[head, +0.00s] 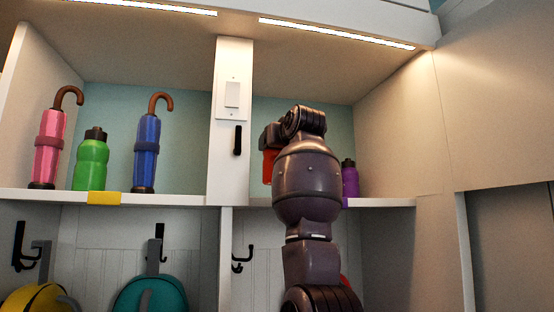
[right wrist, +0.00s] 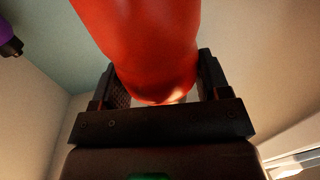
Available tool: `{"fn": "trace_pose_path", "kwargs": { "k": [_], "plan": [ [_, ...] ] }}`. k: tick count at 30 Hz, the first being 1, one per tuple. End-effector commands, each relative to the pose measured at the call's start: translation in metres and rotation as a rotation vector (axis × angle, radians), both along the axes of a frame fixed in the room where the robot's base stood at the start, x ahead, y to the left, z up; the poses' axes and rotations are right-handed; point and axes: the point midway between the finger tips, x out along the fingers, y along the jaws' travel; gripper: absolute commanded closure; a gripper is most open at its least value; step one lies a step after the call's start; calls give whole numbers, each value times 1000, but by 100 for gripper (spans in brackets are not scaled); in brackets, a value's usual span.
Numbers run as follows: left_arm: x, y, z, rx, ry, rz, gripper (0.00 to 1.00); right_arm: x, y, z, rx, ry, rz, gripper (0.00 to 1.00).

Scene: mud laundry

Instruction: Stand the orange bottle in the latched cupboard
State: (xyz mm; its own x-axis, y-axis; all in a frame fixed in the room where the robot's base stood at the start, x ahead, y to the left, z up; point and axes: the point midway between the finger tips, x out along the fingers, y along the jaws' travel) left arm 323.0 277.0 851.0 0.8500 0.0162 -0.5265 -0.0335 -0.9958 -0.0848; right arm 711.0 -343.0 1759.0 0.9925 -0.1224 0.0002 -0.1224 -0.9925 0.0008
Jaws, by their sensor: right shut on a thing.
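The orange bottle (head: 269,166) shows red-orange in the head view, mostly hidden behind my right arm, inside the upper right compartment (head: 384,201). My right gripper (right wrist: 161,82) is shut on the bottle, which also fills the upper middle of the right wrist view (right wrist: 145,40). In the head view only part of this gripper (head: 271,137) shows, at the left of the arm's end. My left gripper is not in view.
A purple bottle (head: 350,180) stands just right of my arm on the same shelf. A white post (head: 231,170) with a black handle (head: 238,140) borders the compartment on the left. The left compartment holds a green bottle (head: 91,163) and pink (head: 49,150) and blue umbrellas (head: 147,150).

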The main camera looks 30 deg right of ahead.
Motion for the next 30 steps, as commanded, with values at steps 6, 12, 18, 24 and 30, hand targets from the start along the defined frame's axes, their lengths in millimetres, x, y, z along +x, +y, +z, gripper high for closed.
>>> {"fn": "trace_pose_path", "kwargs": {
  "k": [6, 12, 18, 24, 30],
  "plan": [
    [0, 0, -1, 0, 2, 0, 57, 0, 0, -28, -1, 0, 0, 57],
    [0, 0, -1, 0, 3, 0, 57, 0, 0, -35, 0, -1, -1, 57],
    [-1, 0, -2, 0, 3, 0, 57, 0, 0, -35, 0, -1, -1, 57],
    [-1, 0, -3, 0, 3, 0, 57, 0, 0, -37, 0, 0, 0, 15],
    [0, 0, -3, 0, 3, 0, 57, 0, 0, -37, 0, 0, 0, 5]
  ]
}}
